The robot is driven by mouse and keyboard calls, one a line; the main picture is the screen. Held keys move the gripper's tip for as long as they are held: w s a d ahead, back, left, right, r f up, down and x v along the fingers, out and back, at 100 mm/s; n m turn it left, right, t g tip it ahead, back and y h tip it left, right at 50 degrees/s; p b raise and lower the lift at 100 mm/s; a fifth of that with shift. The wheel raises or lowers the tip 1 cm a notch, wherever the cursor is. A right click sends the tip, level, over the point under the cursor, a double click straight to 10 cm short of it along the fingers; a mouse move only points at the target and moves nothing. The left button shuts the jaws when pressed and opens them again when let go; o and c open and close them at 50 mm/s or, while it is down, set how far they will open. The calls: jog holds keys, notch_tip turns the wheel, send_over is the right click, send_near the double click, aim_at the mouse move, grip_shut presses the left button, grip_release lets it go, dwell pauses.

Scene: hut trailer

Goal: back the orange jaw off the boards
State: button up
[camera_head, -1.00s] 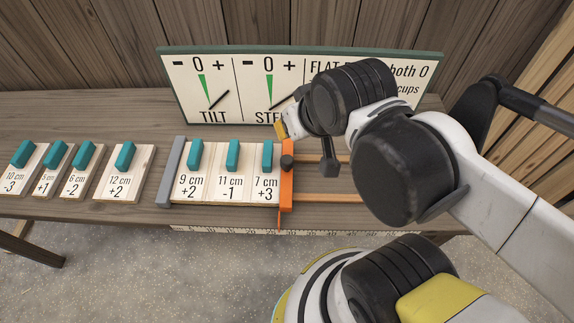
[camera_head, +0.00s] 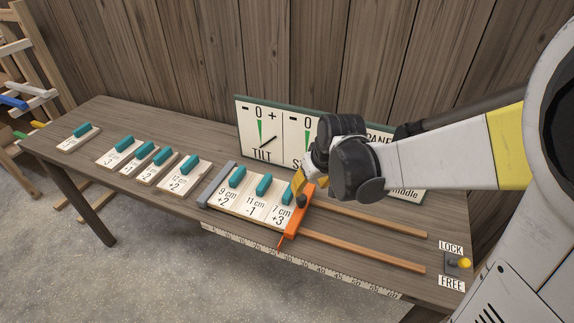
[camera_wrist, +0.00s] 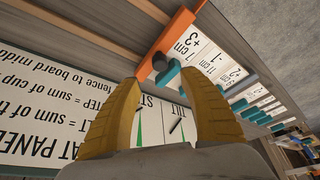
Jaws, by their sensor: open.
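The orange jaw (camera_head: 293,222) stands at the right end of a row of three white boards, seemingly against the 7 cm +3 board (camera_head: 277,211). The 11 cm -1 board (camera_head: 253,203) and 9 cm +2 board (camera_head: 228,194) follow, up to a grey fence (camera_head: 215,184). The jaw carries a dark round knob (camera_head: 302,201). In the wrist view the jaw (camera_wrist: 178,33) and knob (camera_wrist: 159,62) lie just beyond my yellow fingertips. My gripper (camera_wrist: 160,78) is open and empty, near the knob; I cannot tell whether it touches.
Two wooden rails (camera_head: 365,246) run right from the jaw, with clear room along them. A LOCK/FREE switch with a yellow knob (camera_head: 464,263) is at the table's right end. More boards (camera_head: 185,174) lie left. A sign panel (camera_head: 250,140) stands behind.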

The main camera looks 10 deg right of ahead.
aim_at(302, 198)
jog(key=b+x, duration=0.3)
jog(key=x, duration=0.8)
jog(key=shift+r+b, duration=0.1)
jog(key=shift+b, duration=0.25)
grip_shut()
